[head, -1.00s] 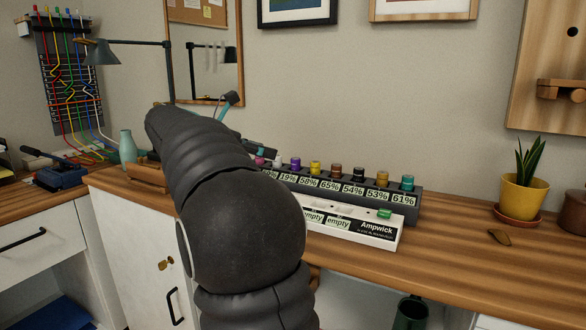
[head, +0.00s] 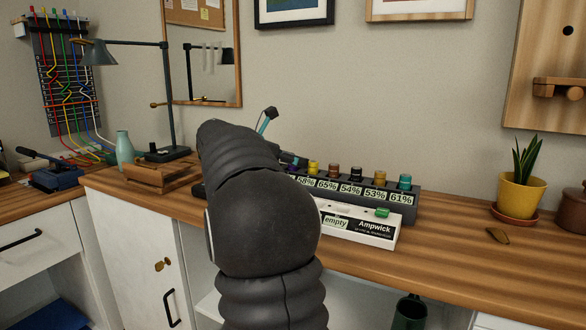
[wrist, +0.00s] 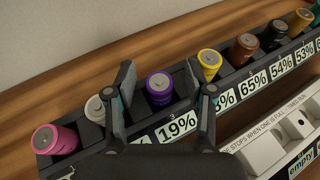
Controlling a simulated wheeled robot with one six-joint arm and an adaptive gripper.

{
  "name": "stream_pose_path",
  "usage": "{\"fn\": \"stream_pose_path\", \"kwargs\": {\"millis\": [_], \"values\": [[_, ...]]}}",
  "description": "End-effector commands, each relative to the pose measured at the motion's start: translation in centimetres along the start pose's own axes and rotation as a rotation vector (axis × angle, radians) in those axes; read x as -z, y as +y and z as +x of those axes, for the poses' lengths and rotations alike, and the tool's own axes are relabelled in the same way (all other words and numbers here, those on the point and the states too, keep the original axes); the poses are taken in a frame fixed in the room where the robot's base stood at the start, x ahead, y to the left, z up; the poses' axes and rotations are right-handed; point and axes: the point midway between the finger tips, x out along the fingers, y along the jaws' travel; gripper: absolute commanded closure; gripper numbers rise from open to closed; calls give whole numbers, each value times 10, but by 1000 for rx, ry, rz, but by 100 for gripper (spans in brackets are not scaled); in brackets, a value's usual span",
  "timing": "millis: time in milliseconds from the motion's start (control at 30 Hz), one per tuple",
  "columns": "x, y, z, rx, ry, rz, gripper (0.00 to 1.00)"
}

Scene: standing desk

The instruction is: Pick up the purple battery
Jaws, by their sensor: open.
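The purple battery (wrist: 159,88) stands upright in a slot of the dark battery rack (wrist: 148,128), above the 19% label, in the wrist view. My gripper (wrist: 160,80) is open, with one finger on each side of the purple battery. I see gaps between the fingers and the battery; whether the tips are at its height I cannot tell. In the head view my arm hides most of this end of the rack, and my gripper (head: 290,159) is over it.
A white battery (wrist: 96,107) stands left of the left finger, and a yellow battery (wrist: 209,64) is close to the right finger. A pink battery (wrist: 54,140) is at the rack's end. The white Ampwick charger (head: 356,226) lies in front. A desk lamp (head: 165,100) stands behind left.

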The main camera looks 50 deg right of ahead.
Motion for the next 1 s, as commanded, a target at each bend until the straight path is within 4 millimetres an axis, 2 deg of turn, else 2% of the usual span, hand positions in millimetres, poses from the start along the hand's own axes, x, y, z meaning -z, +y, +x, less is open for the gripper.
{"fn": "stream_pose_path", "kwargs": {"millis": [167, 267, 400, 767, 1000], "values": [[2, 1, 1, 0, 2, -3, 44], [2, 1, 1, 0, 2, -3, 66], [2, 1, 1, 0, 2, -2, 100], [-1, 0, -1, 0, 1, -1, 100], [-19, 0, -8, 0, 1, 1, 100]]}}
